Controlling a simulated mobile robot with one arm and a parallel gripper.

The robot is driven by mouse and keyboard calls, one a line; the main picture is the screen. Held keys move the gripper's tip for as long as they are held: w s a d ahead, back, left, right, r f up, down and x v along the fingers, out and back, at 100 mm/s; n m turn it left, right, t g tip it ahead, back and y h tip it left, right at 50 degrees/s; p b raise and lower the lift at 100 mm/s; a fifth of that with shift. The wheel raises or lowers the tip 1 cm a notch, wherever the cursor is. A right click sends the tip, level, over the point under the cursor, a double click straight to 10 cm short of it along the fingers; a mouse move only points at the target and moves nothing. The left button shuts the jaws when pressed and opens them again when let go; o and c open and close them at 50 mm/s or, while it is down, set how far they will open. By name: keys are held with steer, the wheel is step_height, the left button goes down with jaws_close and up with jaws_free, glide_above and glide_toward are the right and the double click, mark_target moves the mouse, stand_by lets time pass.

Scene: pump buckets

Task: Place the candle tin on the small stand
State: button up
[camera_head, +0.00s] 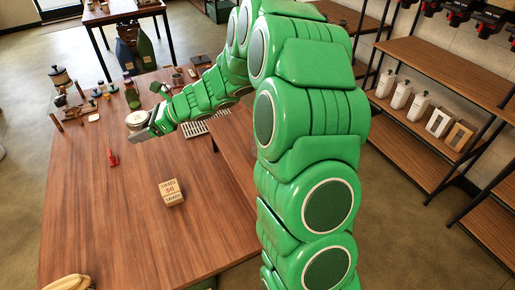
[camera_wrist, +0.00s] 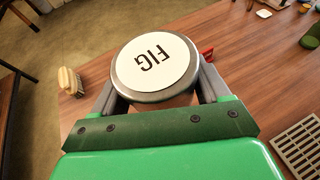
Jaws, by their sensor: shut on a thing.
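The candle tin (camera_wrist: 153,62) is round and silver, with a cream lid reading FIG. It fills the middle of the wrist view and shows small in the head view (camera_head: 137,118). My gripper (camera_wrist: 155,85) is shut on it, with one grey finger on each side. In the head view my gripper (camera_head: 146,130) is over the far left part of the wooden table. The lid faces the wrist camera. I cannot make out the small stand for certain. A brown surface shows just below the tin in the wrist view, mostly hidden by tin and gripper.
A tan lettered box (camera_head: 172,193) and a red item (camera_head: 113,158) sit on the table (camera_head: 110,215). A metal grate (camera_wrist: 301,145) lies to the right in the wrist view. Bottles and small items crowd the far end. The near table is mostly clear.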

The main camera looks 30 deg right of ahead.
steer(key=s+d+r, duration=0.1)
steer(key=s+d, duration=0.4)
steer(key=d, duration=0.5)
steer(key=s+d+r+m+t, duration=0.15)
steer(key=s+d, duration=0.25)
steer(key=d, duration=0.6)
steer(key=s+d+r, duration=0.1)
steer(key=s+d, duration=0.4)
steer(key=d, duration=0.5)
glide_above(248, 126)
steer(key=s, duration=0.2)
steer(key=shift+h, duration=0.3)
steer(key=f, duration=0.7)
steer(key=shift+w+a+f, duration=0.25)
steer(key=shift+f, duration=0.05)
steer(key=shift+w+d+f, duration=0.1)
steer(key=shift+w+f, duration=0.3)
steer(key=shift+f, duration=0.2)
steer(key=shift+w+d+f, duration=0.1)
steer(key=shift+w+f, duration=0.3)
steer(key=shift+f, duration=1.5)
steer(key=shift+f, duration=0.1)
steer(key=o, duration=0.9)
steer(key=shift+c, duration=0.2)
